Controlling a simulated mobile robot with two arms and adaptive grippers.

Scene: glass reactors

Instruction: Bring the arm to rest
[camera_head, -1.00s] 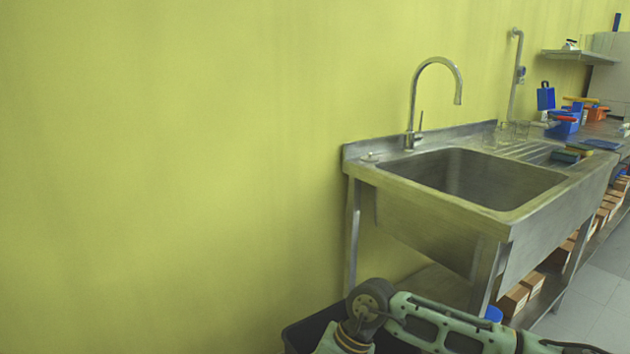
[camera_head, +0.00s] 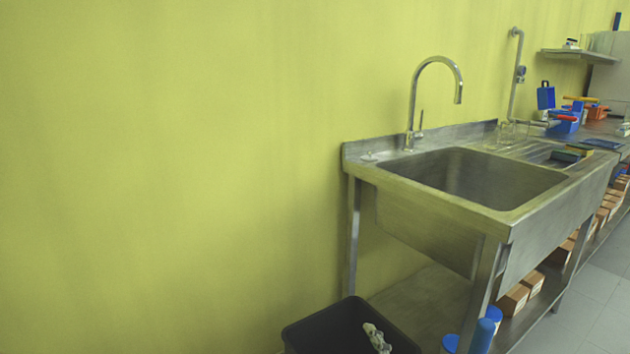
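No arm and no gripper of mine shows in the head view now. The place at the bottom where an arm showed earlier is clear. A black open bin (camera_head: 318,333) stands on the floor left of the sink's front leg, with a pale, crumpled-looking thing (camera_head: 376,338) at its lower right.
A steel sink (camera_head: 470,210) with a tall curved tap (camera_head: 413,110) stands against the yellow-green wall (camera_head: 170,170). Blue cylinders (camera_head: 483,335) stand near its front leg. Cardboard boxes (camera_head: 513,299) sit on the lower shelf. Glassware (camera_head: 512,132) and coloured items (camera_head: 563,125) lie at right. Grey floor is open at lower right.

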